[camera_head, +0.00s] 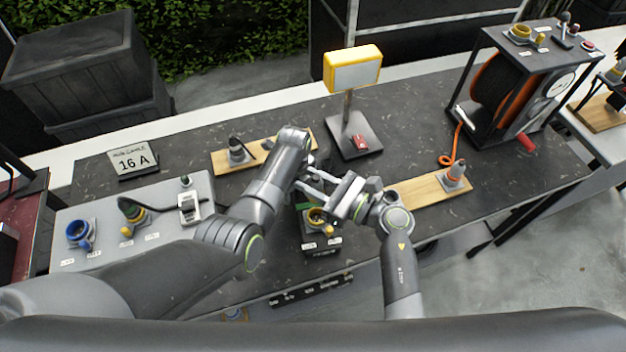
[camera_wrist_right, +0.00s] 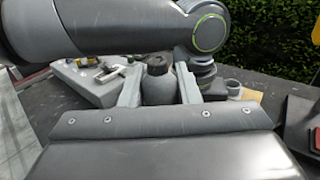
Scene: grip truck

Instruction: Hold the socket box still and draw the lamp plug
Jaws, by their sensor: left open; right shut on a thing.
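The socket box (camera_head: 321,244) is dark, with a yellow socket (camera_head: 318,216) on top, and stands near the front edge of the bench. My right gripper (camera_head: 311,183) reaches left over the back of the box. In the right wrist view it is shut on a grey plug (camera_wrist_right: 158,87) with a black top, upright between its fingers. Whether the plug is seated in a socket is hidden. My left gripper (camera_head: 306,163) is open close beside the right one, its fingers mostly hidden. The yellow-framed work lamp (camera_head: 355,74) stands behind them.
A cable reel (camera_head: 500,90) stands at far right. Bare bench shows between lamp and reel.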

